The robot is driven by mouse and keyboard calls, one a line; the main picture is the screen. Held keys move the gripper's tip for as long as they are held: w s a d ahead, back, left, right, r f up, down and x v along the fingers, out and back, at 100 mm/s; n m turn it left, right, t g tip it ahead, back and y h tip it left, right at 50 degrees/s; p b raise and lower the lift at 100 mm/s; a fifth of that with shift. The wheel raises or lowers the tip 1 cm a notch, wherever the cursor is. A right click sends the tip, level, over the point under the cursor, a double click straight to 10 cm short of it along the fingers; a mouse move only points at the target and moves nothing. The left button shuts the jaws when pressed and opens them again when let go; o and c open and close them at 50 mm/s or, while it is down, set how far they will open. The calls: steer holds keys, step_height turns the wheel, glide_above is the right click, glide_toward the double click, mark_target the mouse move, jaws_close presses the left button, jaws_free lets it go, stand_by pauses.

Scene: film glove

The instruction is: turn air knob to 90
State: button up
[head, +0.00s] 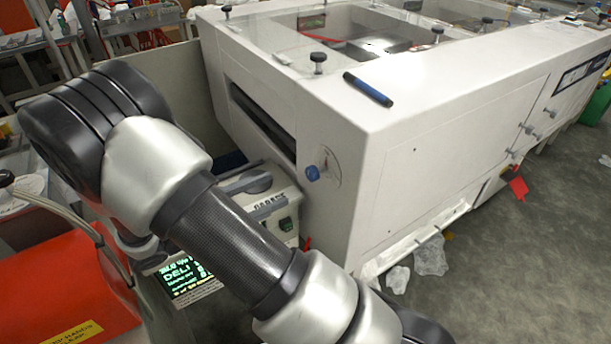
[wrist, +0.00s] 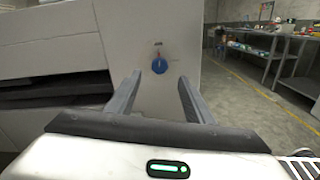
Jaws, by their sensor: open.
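The blue air knob (head: 312,173) sits on the end face of the large white machine (head: 365,130), with a round dial plate behind it and a small red mark above it. In the wrist view the blue knob (wrist: 159,66) shows ahead, between and beyond the fingertips. My gripper (wrist: 157,80) is open and empty, its two grey fingers apart from the knob. The exact dial reading is too small to tell. In the head view my arm crosses the left and lower middle, and my gripper is not seen there.
A blue marker (head: 368,89) lies on the machine's top. A dark slot (head: 262,122) opens in its side. A small device with a green display (head: 183,273) stands at lower left. Plastic scraps (head: 431,257) lie on the floor. Metal shelving (wrist: 285,55) stands at far right.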

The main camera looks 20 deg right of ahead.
mark_target(309, 174)
steer(key=d, duration=0.4)
steer(key=w+d, duration=0.1)
steer(key=d, duration=0.3)
steer(key=w+d, duration=0.1)
steer(key=d, duration=0.3)
steer(key=shift+w, duration=0.2)
steer(key=shift+a, duration=0.1)
steer(key=c, duration=1.1)
steer(key=shift+o, duration=0.3)
